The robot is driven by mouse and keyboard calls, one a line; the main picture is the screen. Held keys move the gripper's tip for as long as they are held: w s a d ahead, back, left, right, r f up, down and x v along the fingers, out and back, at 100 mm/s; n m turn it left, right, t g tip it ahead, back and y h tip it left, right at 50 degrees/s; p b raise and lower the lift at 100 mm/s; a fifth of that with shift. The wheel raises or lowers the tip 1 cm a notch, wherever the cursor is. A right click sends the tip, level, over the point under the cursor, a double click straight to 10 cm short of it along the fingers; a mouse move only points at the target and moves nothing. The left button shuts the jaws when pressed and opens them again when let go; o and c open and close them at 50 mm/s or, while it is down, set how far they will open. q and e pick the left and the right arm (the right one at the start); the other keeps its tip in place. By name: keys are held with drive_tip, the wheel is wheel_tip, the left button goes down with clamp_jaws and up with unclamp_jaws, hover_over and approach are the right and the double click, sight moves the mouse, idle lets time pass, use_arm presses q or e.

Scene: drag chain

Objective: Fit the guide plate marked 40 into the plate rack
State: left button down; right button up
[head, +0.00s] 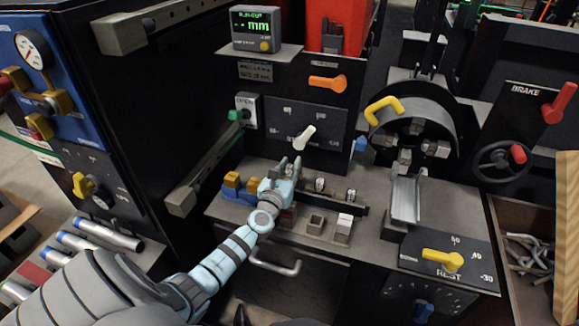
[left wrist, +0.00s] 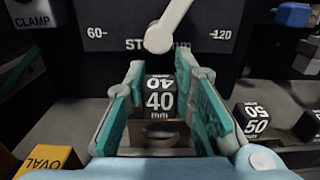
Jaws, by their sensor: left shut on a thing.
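The guide plate marked 40 (left wrist: 160,100) is a dark block with white figures, between the teal-padded fingers of my left gripper (left wrist: 160,78) in the left wrist view. The gripper is shut on it. In the head view, my left gripper (head: 284,172) is low over the machine's shelf, at the foot of the black dial panel, and hides the plate. A metal-edged opening shows just below the plate in the wrist view. Two blocks marked 50 (left wrist: 255,122) stand to its right. I cannot tell which fixture is the plate rack. My right gripper is not in view.
Yellow blocks (head: 232,180) stand left of the gripper, one marked OVAL in the wrist view (left wrist: 50,162). A white stop lever (head: 304,137) is above the gripper. Small holders (head: 316,224) sit at the shelf's front. A metal channel (head: 406,200) stands to the right.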

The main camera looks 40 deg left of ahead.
use_arm(q)
drive_tip(key=c, duration=1.3)
unclamp_jaws()
drive_tip(key=shift+f, duration=0.1)
drive_tip(key=v, duration=1.2)
drive_tip(key=shift+d, duration=0.1)
